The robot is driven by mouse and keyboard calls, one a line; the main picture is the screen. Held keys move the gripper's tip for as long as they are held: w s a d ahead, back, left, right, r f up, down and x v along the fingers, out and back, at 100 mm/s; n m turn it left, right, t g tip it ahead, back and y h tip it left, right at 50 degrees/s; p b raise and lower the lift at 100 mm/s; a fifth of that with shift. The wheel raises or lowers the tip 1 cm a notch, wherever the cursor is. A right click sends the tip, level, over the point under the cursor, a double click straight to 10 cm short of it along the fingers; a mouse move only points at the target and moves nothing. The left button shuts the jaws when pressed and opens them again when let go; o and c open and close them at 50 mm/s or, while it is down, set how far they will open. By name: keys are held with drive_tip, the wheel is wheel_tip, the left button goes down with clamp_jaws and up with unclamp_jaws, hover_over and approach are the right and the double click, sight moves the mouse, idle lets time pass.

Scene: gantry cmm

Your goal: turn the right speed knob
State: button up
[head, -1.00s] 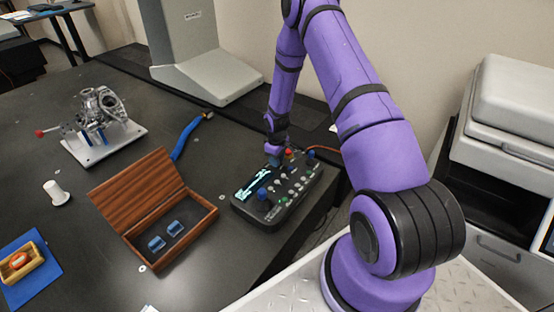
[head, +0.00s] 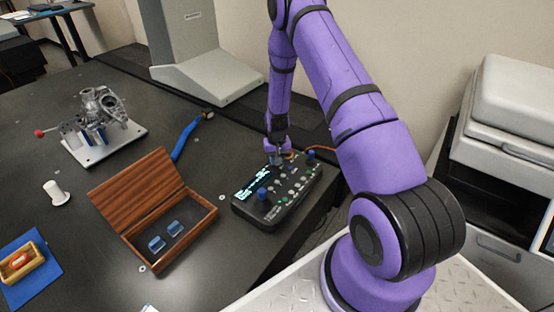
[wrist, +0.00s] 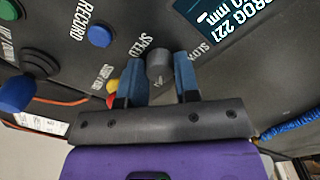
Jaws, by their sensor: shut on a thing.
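The speed knob (wrist: 158,62) is a grey round knob on the dark control box, beside the printed words SPEED and SLOW in the wrist view. My gripper (wrist: 158,82) has its two blue fingers on either side of the knob, shut on it. The fingers and palm hide part of the panel around it. In the head view my gripper (head: 277,160) reaches down to the far edge of the control box (head: 287,214), and the knob is hard to make out there. The box has a lit display (head: 252,184) with text.
A red button (wrist: 111,101) lies close beside the left finger in the wrist view. A blue record button (wrist: 100,35) and a blue-topped joystick (wrist: 16,93) are further left. An open wooden case (head: 196,236) stands left of the box, with a blue-handled tool (head: 184,138) behind it.

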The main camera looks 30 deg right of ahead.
drive_tip(key=shift+m, duration=0.3)
drive_tip(key=o, duration=0.9)
drive_tip(key=shift+r, duration=0.1)
wheel_tip(320, 180, up, 11)
drive_tip(key=shift+f, duration=0.2)
drive_tip(key=shift+r, duration=0.1)
idle(0.4)
